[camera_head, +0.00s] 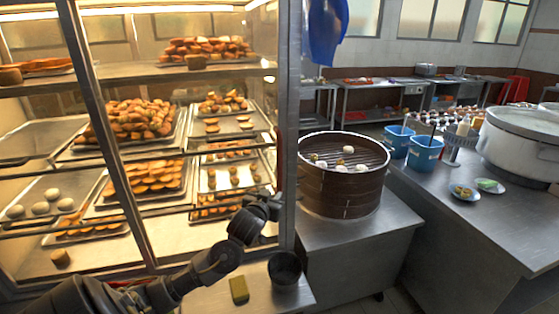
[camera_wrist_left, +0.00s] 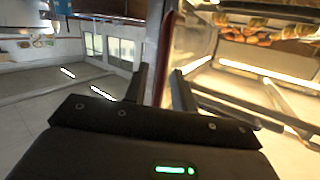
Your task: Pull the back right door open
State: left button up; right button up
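The glass cabinet's right door (camera_head: 207,130) stands on the left side of the head view and looks shut. A dark reddish upright handle bar (camera_wrist_left: 167,55) shows in the left wrist view. My left gripper (camera_head: 272,199) is at the door's right edge, low down. In the left wrist view its two fingers (camera_wrist_left: 163,88) stand apart on either side of the bar, with small gaps showing. In the head view the fingertips are small and the handle is hard to make out. My right gripper is not in view.
The cabinet holds trays of buns and pastries. A dark pot (camera_head: 285,270) and a yellow-green block (camera_head: 239,289) sit on the ledge below my left gripper. A round brown steamer (camera_head: 342,185) stands on a metal counter to the right, close beside the cabinet post (camera_head: 289,110).

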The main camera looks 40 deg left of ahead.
pick_arm(q)
jog(key=n+t, duration=0.1)
jog(key=t, duration=0.1)
send_near(278, 149)
jog(key=shift+y, duration=0.4)
jog(key=p+x, duration=0.1)
jog(key=x, duration=0.2)
jog(key=p+x, duration=0.1)
jog(key=x, duration=0.2)
jog(key=p+x, duration=0.2)
jog(key=x, duration=0.2)
jog(key=shift+w+d+f, duration=0.1)
jog(key=shift+d, duration=0.15)
jog(key=shift+w+a+f, duration=0.1)
jog(key=shift+w+a, duration=0.05)
jog(key=shift+w, duration=0.3)
grip_shut()
